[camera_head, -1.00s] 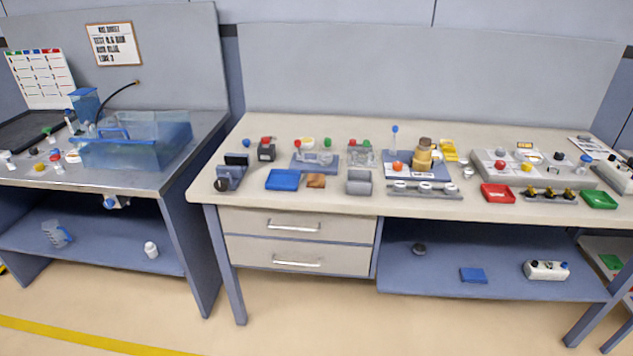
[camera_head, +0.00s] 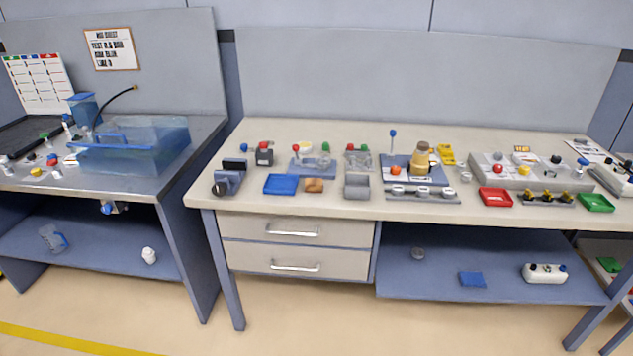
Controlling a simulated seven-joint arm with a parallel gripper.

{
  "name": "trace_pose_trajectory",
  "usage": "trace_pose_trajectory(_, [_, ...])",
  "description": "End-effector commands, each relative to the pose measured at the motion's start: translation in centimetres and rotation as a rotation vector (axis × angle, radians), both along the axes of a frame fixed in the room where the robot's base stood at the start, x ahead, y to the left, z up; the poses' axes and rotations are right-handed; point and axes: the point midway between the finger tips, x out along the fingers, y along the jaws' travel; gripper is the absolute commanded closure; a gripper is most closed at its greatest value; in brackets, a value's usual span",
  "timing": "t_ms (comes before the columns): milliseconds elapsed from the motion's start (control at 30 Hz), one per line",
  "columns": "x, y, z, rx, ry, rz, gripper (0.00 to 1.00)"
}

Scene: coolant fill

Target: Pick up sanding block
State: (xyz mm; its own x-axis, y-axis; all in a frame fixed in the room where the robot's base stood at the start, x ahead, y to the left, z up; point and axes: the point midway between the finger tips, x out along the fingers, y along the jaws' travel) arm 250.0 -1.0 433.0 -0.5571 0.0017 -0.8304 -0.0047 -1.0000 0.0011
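A small brown-orange block (camera_head: 313,185), which looks like the sanding block, lies on the top of the middle bench (camera_head: 440,211) near its front edge. It sits just right of a blue tray (camera_head: 281,184) and left of a grey open box (camera_head: 357,186). It is too small in the picture to make out its surface clearly. My gripper and arm do not show in this view.
Behind the block stands a blue-based fixture (camera_head: 312,168). A dark vise-like device (camera_head: 229,178) stands left of the blue tray. Two closed drawers (camera_head: 297,247) are below. A clear blue tank (camera_head: 130,145) is on the left bench. The floor in front is clear.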

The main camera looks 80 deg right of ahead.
Motion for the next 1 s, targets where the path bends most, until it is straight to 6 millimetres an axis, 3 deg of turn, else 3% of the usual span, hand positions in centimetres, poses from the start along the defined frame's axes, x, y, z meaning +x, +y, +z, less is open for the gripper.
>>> trace_pose_trajectory(433, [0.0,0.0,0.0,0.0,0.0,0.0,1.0])
trace_pose_trajectory(1000, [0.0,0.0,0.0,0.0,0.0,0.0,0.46])
